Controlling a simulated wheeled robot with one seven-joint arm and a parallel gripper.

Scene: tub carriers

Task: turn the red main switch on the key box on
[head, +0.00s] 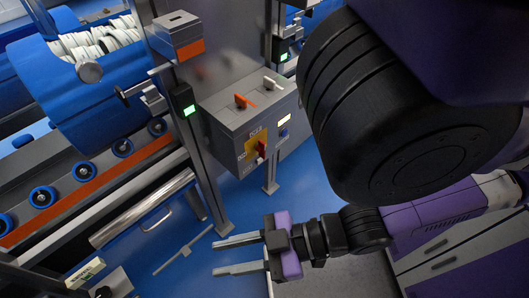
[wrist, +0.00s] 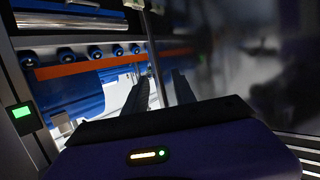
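The grey key box (head: 232,118) stands on a post, upper middle in the head view. An orange key (head: 241,101) and a white key (head: 270,83) stick up from the box's top. My gripper (head: 222,256) is open and empty, below the box and apart from it, fingers pointing left. Its parted fingers also show in the wrist view (wrist: 160,92), where I cannot make out the box.
A conveyor with rollers (head: 82,171) and an orange rail runs along the left, with a blue tub (head: 75,100) above it. A grey post with a green-lit unit (head: 187,108) stands left of the box. Blue floor (head: 300,185) lies open between box and gripper.

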